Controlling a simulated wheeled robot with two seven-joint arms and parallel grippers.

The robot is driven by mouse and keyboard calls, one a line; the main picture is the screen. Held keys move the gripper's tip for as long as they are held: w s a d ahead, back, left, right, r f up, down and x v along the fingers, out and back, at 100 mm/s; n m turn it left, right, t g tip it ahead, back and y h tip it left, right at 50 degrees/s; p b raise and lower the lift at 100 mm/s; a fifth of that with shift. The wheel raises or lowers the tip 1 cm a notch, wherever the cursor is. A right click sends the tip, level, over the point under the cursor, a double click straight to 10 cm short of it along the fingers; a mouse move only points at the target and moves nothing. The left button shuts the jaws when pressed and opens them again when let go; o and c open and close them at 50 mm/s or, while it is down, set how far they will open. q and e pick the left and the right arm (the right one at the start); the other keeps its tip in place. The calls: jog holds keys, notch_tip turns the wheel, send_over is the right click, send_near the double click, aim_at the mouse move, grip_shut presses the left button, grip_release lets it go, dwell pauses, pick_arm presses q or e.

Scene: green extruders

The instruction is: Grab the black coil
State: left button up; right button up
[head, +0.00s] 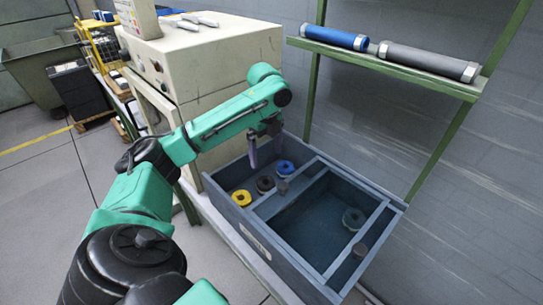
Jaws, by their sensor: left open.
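A black coil (265,184) lies in the left compartment of a blue-grey crate (283,266). It sits between a yellow coil (241,198) and a blue coil (284,168). Another dark grey coil (354,219) lies alone in the larger right compartment. My left gripper (266,153) is open and empty, with its fingers pointing down. In the picture it is above the black and blue coils, apart from them; its exact height is hard to tell. My right gripper is not in view.
The crate's walls and divider surround the coils. A beige machine (205,65) stands close on the left. A green shelf (390,68) with a blue cylinder (336,38) and a grey cylinder (428,61) hangs above the crate.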

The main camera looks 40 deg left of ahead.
aim_at(267, 183)
pick_arm(q)
notch_tip(267, 183, down, 13)
jog(key=shift+s+f+p, duration=0.1)
jog(key=shift+p, duration=1)
jog(key=shift+f, duration=0.35)
jog(key=c, duration=1.4)
jog(key=shift+r, duration=0.15)
